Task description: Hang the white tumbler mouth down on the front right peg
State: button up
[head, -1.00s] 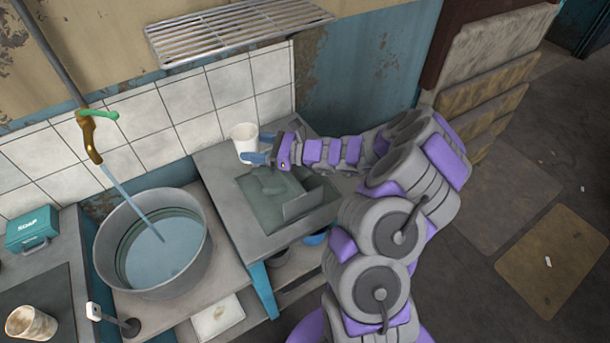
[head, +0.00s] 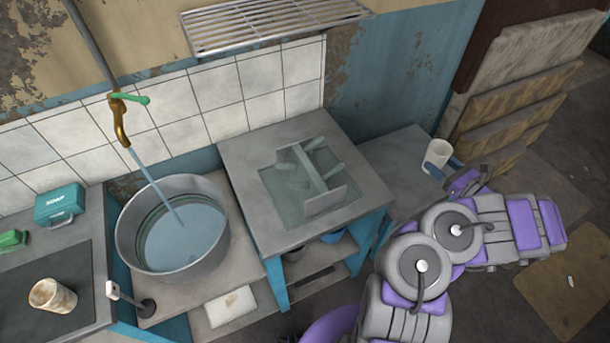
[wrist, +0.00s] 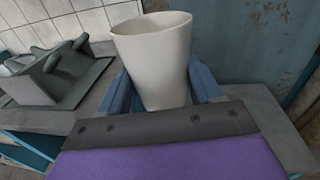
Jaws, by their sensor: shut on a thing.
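The white tumbler (head: 439,153) is upright, mouth up, at the right in the head view. It also fills the upper middle of the wrist view (wrist: 155,60). My gripper (head: 444,165) is shut on it, with a blue finger on each side in the wrist view (wrist: 160,90). The peg rack (head: 325,200) is a grey-green tray with several stubby pegs and an upright divider, on the counter left of my gripper. In the wrist view the rack (wrist: 60,80) is at the left, apart from the tumbler. I cannot tell which peg is front right.
A lower grey surface (head: 395,170) lies right of the rack counter (head: 250,150). A basin (head: 135,235) under a running tap (head: 122,125) stands left. A stained tumbler (head: 53,295) and soap box (head: 60,205) are farther left. A slatted shelf (head: 275,22) hangs above.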

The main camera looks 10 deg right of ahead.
dwell(0.4)
jog(key=w+a+r+n+g+y, duration=0.1)
jog(key=w+a+r+n+y, duration=0.2)
jog(key=a, duration=0.6)
jog(key=w+a+r+g+y, duration=0.15)
jog(key=w+a, duration=0.25)
jog(key=a, duration=0.5)
jog(key=w+a+r+n+g+y, duration=0.15)
jog(key=w+a+r, duration=0.25)
jog(key=a, duration=0.5)
jog(key=s+a+r+n+g+y, duration=0.1)
jog(key=a+n+g+y, duration=0.1)
jog(key=a, duration=1.1)
jog(key=shift+s+r, duration=0.3)
jog(key=shift+r, duration=0.1)
jog(key=shift+s+n, duration=0.1)
jog(key=shift+n, duration=0.15)
